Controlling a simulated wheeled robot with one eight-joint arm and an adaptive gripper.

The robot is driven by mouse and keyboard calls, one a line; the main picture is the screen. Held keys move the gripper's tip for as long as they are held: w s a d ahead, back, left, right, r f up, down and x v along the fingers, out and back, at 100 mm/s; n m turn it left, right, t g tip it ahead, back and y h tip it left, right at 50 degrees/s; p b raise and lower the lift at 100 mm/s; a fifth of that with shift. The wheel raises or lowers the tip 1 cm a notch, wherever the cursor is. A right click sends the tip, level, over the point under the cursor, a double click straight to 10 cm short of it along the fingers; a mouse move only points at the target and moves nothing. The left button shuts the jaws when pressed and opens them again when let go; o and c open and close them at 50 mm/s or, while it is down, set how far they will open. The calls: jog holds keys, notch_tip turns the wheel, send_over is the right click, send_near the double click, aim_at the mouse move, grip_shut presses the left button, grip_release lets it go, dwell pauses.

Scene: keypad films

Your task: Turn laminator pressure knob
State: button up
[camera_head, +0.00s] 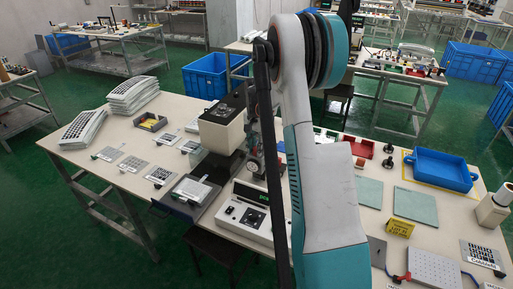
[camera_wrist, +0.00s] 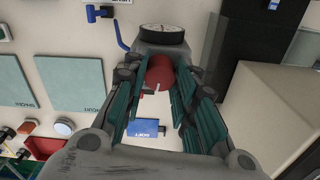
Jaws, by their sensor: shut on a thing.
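The red pressure knob (camera_wrist: 158,70) with a pale mark line shows in the wrist view, below a round dial gauge (camera_wrist: 163,34) on a grey housing. My gripper (camera_wrist: 159,82) has its green-and-grey fingers on both sides of the knob and is shut on it. In the head view, a machine with a beige head (camera_head: 221,132), probably the laminator, stands left of my arm.
Beside my arm stand a beige control box (camera_head: 245,213), green mats (camera_head: 415,206) and a blue tray (camera_head: 441,168). In the wrist view, a black block (camera_wrist: 253,42) and a beige housing (camera_wrist: 270,105) are close on the right.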

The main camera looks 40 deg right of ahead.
jog(key=m, duration=1.1)
jog(key=shift+m, duration=0.4)
dwell(0.3)
jog(key=o, duration=1.1)
jog(key=shift+r, duration=0.1)
notch_tip(320, 180, up, 12)
jog(key=shift+f, duration=0.1)
